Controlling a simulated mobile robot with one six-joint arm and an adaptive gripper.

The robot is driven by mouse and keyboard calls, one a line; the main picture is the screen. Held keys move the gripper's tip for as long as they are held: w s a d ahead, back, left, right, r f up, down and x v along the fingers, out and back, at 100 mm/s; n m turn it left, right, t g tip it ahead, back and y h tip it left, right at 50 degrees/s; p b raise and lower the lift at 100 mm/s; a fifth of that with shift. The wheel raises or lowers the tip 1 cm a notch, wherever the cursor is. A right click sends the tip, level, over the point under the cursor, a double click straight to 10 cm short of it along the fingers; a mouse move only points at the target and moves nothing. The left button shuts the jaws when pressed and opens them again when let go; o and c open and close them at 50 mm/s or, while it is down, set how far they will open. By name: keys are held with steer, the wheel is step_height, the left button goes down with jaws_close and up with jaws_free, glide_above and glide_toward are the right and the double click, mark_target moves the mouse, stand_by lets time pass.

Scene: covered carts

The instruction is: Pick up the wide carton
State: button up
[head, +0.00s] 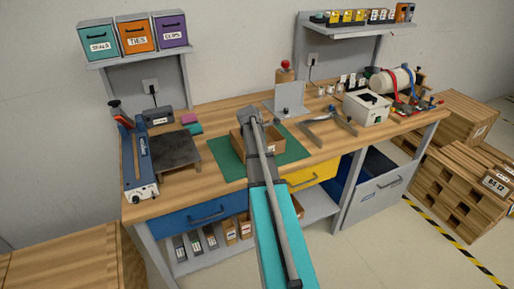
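A brown open carton (273,143) sits on a green mat (229,167) at the middle of the workbench. It looks wide and low, and my arm crosses in front of it, hiding its middle. The grey far end of my arm, by my gripper (249,118), overlaps the carton's back edge in the picture. I cannot make out the fingers, or whether anything touches the carton.
A dark plate (175,151) and a blue device (141,160) stand left on the workbench (205,185). A grey upright panel (290,98) stands behind the carton. A grey bracket (325,130) and a white box (367,107) are to the right.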

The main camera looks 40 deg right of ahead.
steer(key=shift+b+x, duration=0.95)
steer(key=shift+x, duration=0.4)
steer(key=shift+s, duration=0.1)
jaws_close()
